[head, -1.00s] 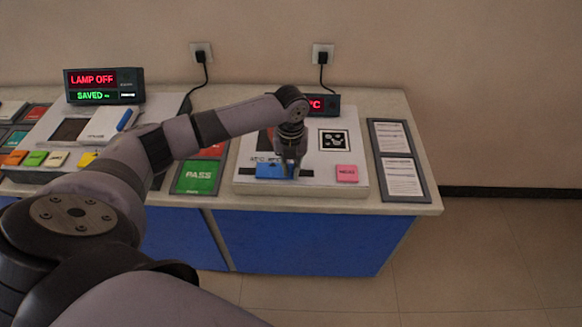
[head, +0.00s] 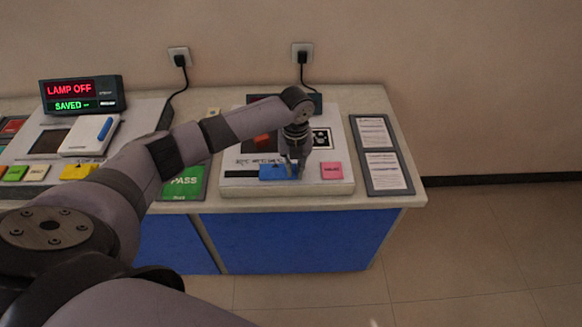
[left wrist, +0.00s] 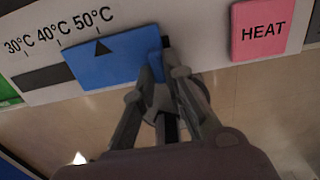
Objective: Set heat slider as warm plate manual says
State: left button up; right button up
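The blue heat slider (head: 272,172) sits in its dark track at the front of the white warm plate panel (head: 232,186). In the left wrist view the slider (left wrist: 95,65) has a black triangle just right of the middle of the 50°C label; 30°C and 40°C lie to the left. My left gripper (head: 293,168) points down at the slider's right end. In the wrist view its fingers (left wrist: 163,65) are close together there, apparently shut on a blue part of the slider. The pink HEAT button (head: 332,171) is right of the slider. My right gripper is out of view.
Printed sheets (head: 380,153), too small to read, lie on a dark board at the right. A green PASS pad (head: 184,182) is left of the panel. A display (head: 81,94) reads LAMP OFF and SAVED. My arm partly hides the panel's rear and its display.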

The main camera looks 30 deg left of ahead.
pick_arm(q)
jog(key=o, duration=0.5)
jog(key=shift+w+d, duration=0.2)
jog(key=shift+d, duration=0.05)
jog(key=shift+s, duration=0.1)
jog(key=shift+a+r, duration=0.1)
jog(key=shift+r, duration=0.15)
notch_tip(320, 180, up, 12)
jog(key=shift+f, duration=0.15)
